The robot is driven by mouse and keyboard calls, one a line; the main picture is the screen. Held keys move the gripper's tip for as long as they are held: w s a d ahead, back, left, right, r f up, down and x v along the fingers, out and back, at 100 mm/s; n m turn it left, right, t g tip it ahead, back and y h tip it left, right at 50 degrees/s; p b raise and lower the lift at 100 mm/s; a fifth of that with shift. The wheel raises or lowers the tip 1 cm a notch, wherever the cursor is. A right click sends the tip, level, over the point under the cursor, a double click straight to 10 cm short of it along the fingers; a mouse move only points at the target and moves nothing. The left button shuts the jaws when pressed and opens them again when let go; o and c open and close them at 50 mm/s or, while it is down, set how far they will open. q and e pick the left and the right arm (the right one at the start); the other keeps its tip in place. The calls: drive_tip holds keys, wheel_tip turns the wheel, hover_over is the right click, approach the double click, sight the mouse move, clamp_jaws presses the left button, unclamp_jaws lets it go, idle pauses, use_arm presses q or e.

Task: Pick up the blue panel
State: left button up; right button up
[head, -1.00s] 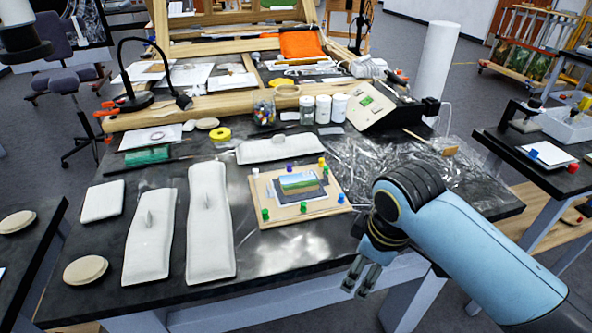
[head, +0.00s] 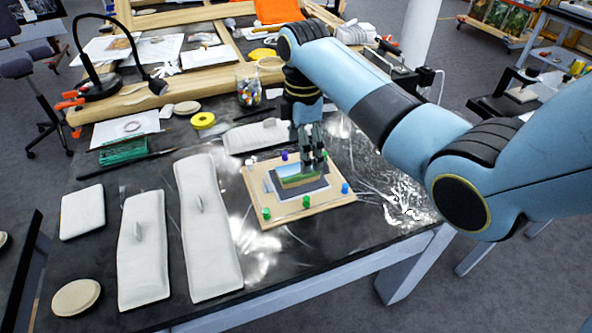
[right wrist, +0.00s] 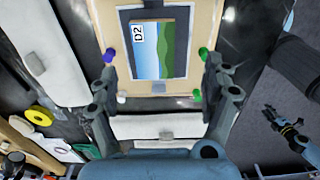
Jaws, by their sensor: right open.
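A small panel (head: 290,174) painted with blue sky and green land lies on a dark and pale backing on a wooden board (head: 270,214). In the right wrist view the panel (right wrist: 152,50) carries a white "D2" label. No plain blue panel shows. My right gripper (head: 312,163) points down over the board's far right part and hides some of it. In the right wrist view its fingers (right wrist: 160,75) are spread wide and empty, on both sides of the board's end. My left gripper (right wrist: 283,118) appears small over the grey floor there; its jaw state is unclear.
Coloured pegs stand around the board's edge, including a green peg (head: 306,202) and a blue peg (head: 345,188). Long white cushions (head: 210,235) lie to the left, another (head: 250,138) behind. A jar (head: 248,90) stands farther back. The front right tabletop is mostly bare.

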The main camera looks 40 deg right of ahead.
sight(299, 171)
drive_tip(key=shift+f, duration=0.5)
drive_tip(key=shift+w+f, duration=0.15)
drive_tip(key=shift+f, duration=0.15)
drive_tip(key=f, duration=0.5)
drive_tip(key=shift+w, duration=0.3)
use_arm(q)
drive_tip(key=shift+w+r, duration=0.1)
drive_tip(key=shift+w, duration=0.05)
use_arm(e)
drive_tip(key=shift+c, duration=0.4)
use_arm(q)
drive_tip(key=shift+s, duration=0.2)
use_arm(e)
drive_tip(key=c, duration=1.2)
